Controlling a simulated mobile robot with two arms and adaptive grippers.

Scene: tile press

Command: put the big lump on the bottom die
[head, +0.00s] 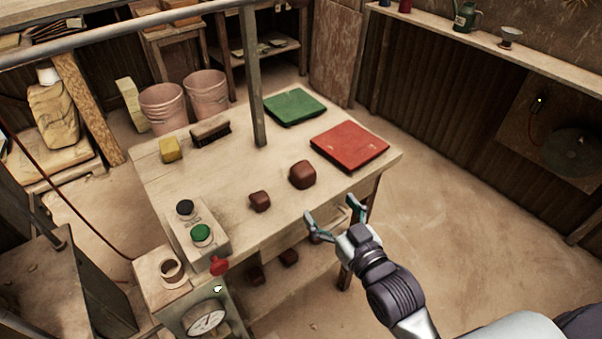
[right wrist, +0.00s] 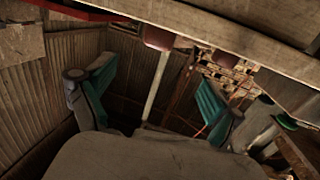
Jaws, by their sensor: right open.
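The big reddish-brown lump (head: 302,174) rests on the wooden table (head: 228,178) near its front edge. A smaller lump (head: 260,201) lies to its left, apart from it. My right gripper (head: 335,211) is open and empty, just off the table's front edge, to the lower right of the big lump and not touching it. In the right wrist view, its two spread green-padded fingers (right wrist: 150,95) have nothing between them. I cannot make out the bottom die. My left gripper is out of view.
A red pad (head: 350,146) and a green pad (head: 295,107) lie at the table's right and back. A brush (head: 210,131), a yellow block (head: 171,149) and a button box (head: 203,240) stand left. More lumps (head: 289,257) lie below the tabletop. A grey post (head: 256,90) rises behind.

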